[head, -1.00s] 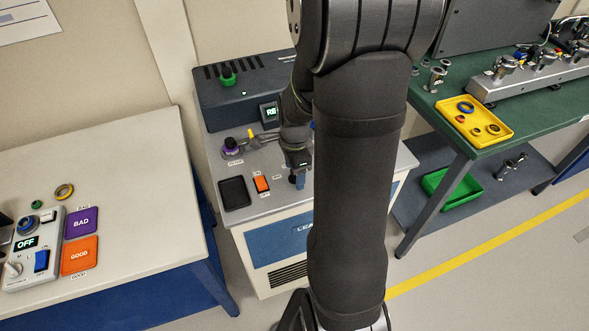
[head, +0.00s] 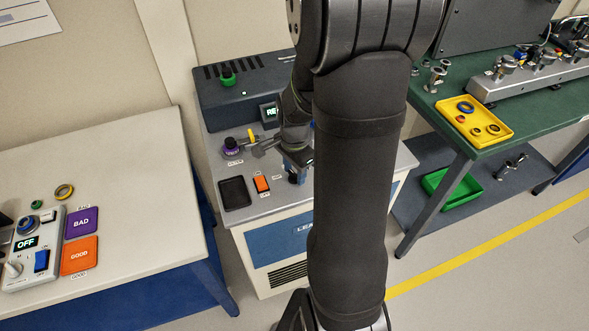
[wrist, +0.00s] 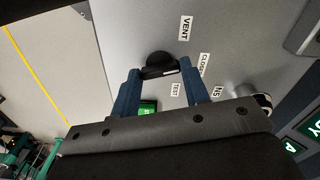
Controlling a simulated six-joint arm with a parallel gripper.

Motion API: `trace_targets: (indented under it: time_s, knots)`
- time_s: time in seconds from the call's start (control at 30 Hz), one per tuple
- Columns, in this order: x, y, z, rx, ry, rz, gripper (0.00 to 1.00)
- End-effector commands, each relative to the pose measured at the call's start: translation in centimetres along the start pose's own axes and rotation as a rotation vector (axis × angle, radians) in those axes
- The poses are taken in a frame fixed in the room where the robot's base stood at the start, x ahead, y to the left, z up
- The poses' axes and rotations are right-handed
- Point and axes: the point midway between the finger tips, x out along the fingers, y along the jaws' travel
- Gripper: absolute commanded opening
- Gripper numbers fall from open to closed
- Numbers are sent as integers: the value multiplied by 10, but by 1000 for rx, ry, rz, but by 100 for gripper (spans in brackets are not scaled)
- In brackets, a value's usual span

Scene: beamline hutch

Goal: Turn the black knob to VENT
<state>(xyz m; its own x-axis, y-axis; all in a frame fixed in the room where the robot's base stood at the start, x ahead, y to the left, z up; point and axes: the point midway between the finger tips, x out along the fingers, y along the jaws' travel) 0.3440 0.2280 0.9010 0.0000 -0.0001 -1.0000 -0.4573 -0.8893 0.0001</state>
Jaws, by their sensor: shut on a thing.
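The black knob (wrist: 158,64) shows in the wrist view on the grey panel, between the tips of my gripper (wrist: 160,74). My gripper's two blue fingers are shut on the knob from both sides. A thin white mark shows on the knob's near edge, toward the right. The VENT label (wrist: 185,28) lies beyond the knob, the CLOSED label (wrist: 203,64) to its right and the TEST label (wrist: 175,89) nearer. In the head view my gripper (head: 296,172) is low at the top of the grey leak-test cabinet (head: 250,213), and the knob is mostly hidden there.
On the cabinet top are an orange switch (head: 261,184), a black tray (head: 235,192) and a purple-collared fitting (head: 231,146) with a yellow-handled part. A dark box with a green knob (head: 226,79) stands behind. A white table is left, a green bench right.

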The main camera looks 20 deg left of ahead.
Motion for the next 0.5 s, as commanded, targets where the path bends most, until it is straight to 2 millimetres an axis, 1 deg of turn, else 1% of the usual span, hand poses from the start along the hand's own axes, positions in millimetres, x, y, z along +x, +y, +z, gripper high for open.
trace_targets:
  time_s: [0.5]
  knots:
    - [0, 0, 0, -474, 0, 0, 19]
